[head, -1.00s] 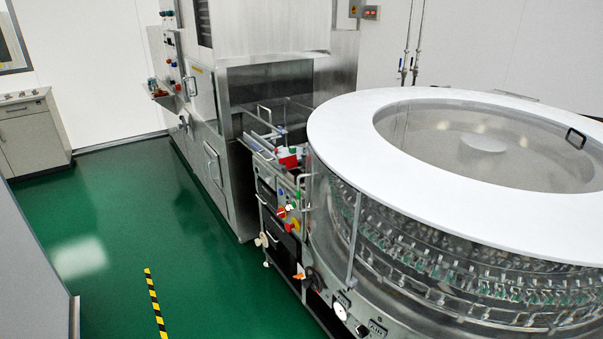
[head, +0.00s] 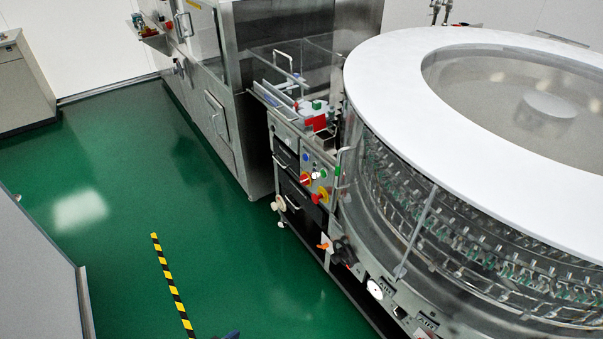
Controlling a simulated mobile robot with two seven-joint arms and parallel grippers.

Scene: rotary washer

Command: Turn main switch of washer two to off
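The washer (head: 440,235) is a large round machine with a white ring top, a clear centre and rows of metal holders inside. On its left side is a small control panel with coloured buttons and a red-and-yellow rotary switch (head: 320,196). A red knob (head: 305,179) sits just above and left of that switch. I cannot read any label that names the main switch or its position. Neither of my grippers shows. A small dark blue piece (head: 232,335) pokes in at the bottom edge, too little to identify.
A tall steel cabinet (head: 235,110) stands behind and left of the panel. An orange lever (head: 325,246) and a round white gauge (head: 375,289) sit low on the washer. Green floor (head: 130,180) with a yellow-black stripe (head: 172,285) lies open to the left. A grey surface (head: 35,275) borders it.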

